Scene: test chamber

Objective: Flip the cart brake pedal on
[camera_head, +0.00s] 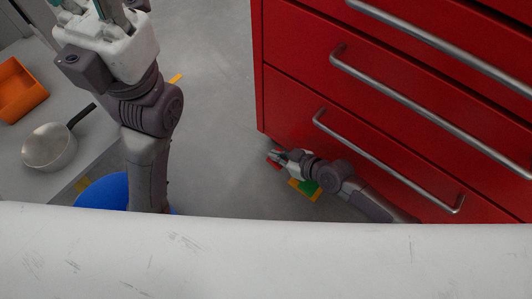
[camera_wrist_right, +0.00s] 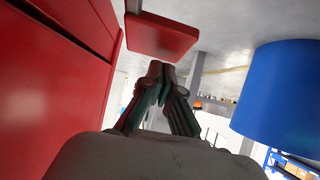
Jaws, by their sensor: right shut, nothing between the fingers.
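The red cart (camera_head: 300,90) with drawers stands at the right in the head view. A flat red pedal (camera_wrist_right: 163,37) shows at the top middle of the right wrist view; a small red piece of it shows in the head view (camera_head: 273,163) at the cart's bottom corner. My right gripper (camera_head: 277,154) is low by that corner. Its fingers are shut and empty, and their tips (camera_wrist_right: 161,72) are close to the pedal; I cannot tell whether they touch it. My left gripper (camera_head: 95,8) is at the top left, its fingertips cut off by the picture edge.
A green patch (camera_head: 308,187) with orange edges lies partly behind my right arm. A blue cylinder (camera_wrist_right: 285,95) stands to the right in the wrist view. A pot (camera_head: 50,146) and an orange bin (camera_head: 18,90) sit on a grey surface at left. Floor between is clear.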

